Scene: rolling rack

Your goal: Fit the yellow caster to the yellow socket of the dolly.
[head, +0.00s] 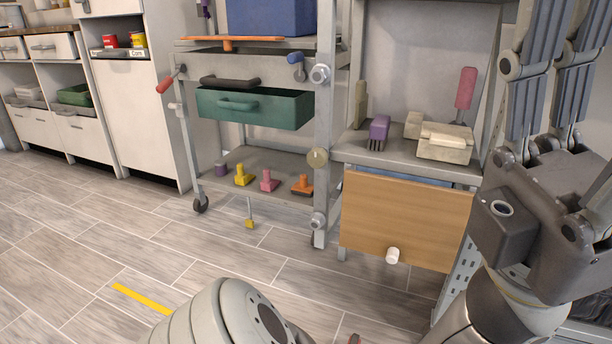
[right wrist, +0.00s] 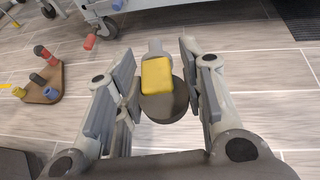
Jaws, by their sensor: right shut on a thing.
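My right gripper (right wrist: 158,85) is shut on the yellow caster (right wrist: 157,76), a yellow block with a dark round part behind and below it. In the head view my right gripper (head: 552,70) fills the right side, fingers pointing up, and the caster cannot be made out there. The dolly (right wrist: 40,97) is a brown board on the floor at the left of the right wrist view, apart from the gripper. It carries red, dark and blue stubs. My left gripper is not in view.
A grey wheeled rack (head: 262,155) holds a green drawer (head: 255,107) and several coloured pieces on its low shelf. Beside it stands a bench with a wooden panel (head: 400,218). White cabinets (head: 125,105) line the left wall.

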